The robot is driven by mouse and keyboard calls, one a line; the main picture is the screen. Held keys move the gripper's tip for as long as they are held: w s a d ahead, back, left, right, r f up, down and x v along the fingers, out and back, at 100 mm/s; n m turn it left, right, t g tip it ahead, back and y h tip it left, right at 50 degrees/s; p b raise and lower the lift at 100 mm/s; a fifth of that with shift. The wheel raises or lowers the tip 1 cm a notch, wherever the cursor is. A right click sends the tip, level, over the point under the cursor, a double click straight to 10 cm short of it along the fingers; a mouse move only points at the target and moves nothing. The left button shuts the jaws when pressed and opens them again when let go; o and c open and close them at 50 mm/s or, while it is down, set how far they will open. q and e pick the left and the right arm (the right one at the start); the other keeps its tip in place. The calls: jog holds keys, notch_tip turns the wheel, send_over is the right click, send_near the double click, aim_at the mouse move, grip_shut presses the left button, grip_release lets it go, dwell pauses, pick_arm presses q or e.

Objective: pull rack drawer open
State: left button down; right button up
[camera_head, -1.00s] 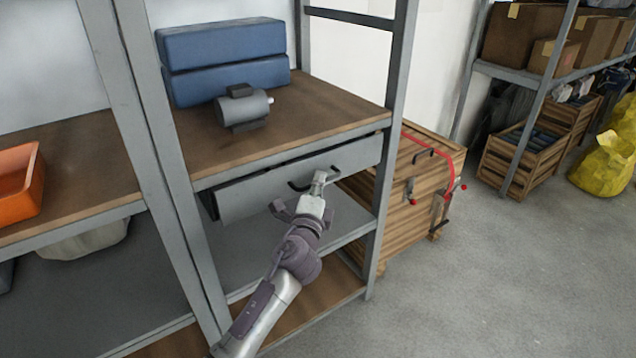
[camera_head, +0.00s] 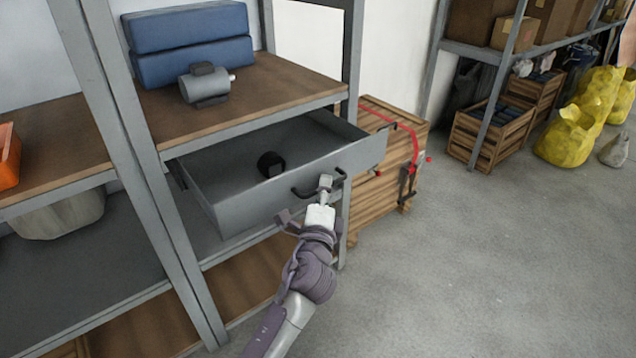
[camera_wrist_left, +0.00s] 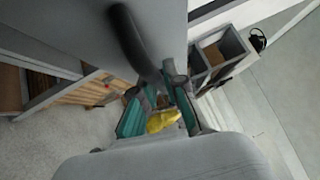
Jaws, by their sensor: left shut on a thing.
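The grey rack drawer (camera_head: 235,196) is pulled out of the rack below the wooden shelf in the head view. A small dark round object (camera_head: 271,163) lies inside it. Its dark bar handle (camera_head: 305,193) is on the front panel. My left gripper (camera_head: 325,184) is shut on the handle. In the left wrist view the handle (camera_wrist_left: 135,45) shows as a dark curved bar against the drawer front, running down to the gripper fingers (camera_wrist_left: 160,95). The exact contact is partly hidden. My right gripper is not in view.
A grey motor (camera_head: 205,84) and blue cases (camera_head: 190,42) sit on the shelf (camera_head: 270,86) above the drawer. A wooden crate (camera_head: 385,150) with a red strap stands right of the rack. Yellow bags (camera_head: 565,137) lie farther right. The floor (camera_head: 470,270) at right is clear.

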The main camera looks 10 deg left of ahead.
pick_arm(q)
jog(key=shift+f, duration=0.1)
jog(key=c, duration=1.2)
grip_release()
jog(key=shift+s, duration=0.1)
jog(key=s+d+f, duration=0.1)
jog(key=s, duration=1)
jog(key=shift+s+d+f, duration=0.2)
jog(key=shift+s+f, duration=0.05)
jog(key=shift+s, duration=0.15)
jog(key=shift+a+f, duration=0.1)
